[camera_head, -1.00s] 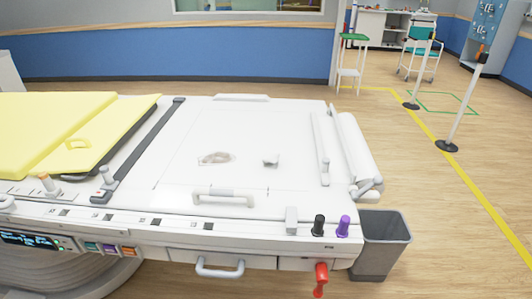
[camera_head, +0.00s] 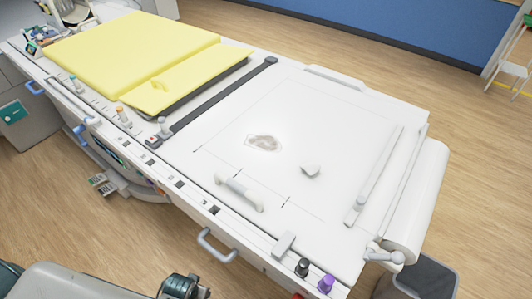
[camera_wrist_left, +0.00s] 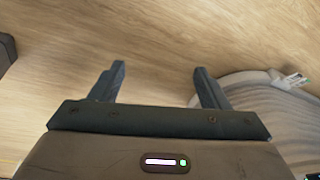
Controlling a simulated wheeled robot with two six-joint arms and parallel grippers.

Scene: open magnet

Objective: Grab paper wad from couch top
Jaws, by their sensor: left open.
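The white couch top (camera_head: 345,115) fills the middle of the head view. A small pale crumpled piece, which looks like the paper wad (camera_head: 310,170), lies on it right of centre. My left gripper (camera_wrist_left: 158,78) is open and empty in the left wrist view, with bare wooden floor between and beyond its fingers. It is away from the couch top and the wad does not show in that view. In the head view only part of my arm shows at the bottom left; the fingers are not visible there. My right gripper is not in view.
A clear, flat, irregular patch (camera_head: 263,142) lies left of the wad. A grey handle (camera_head: 239,193) stands at the near edge, and black and purple knobs (camera_head: 326,283) at the near corner. A yellow pad (camera_head: 135,52) covers the far left. A bin (camera_head: 425,278) stands right.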

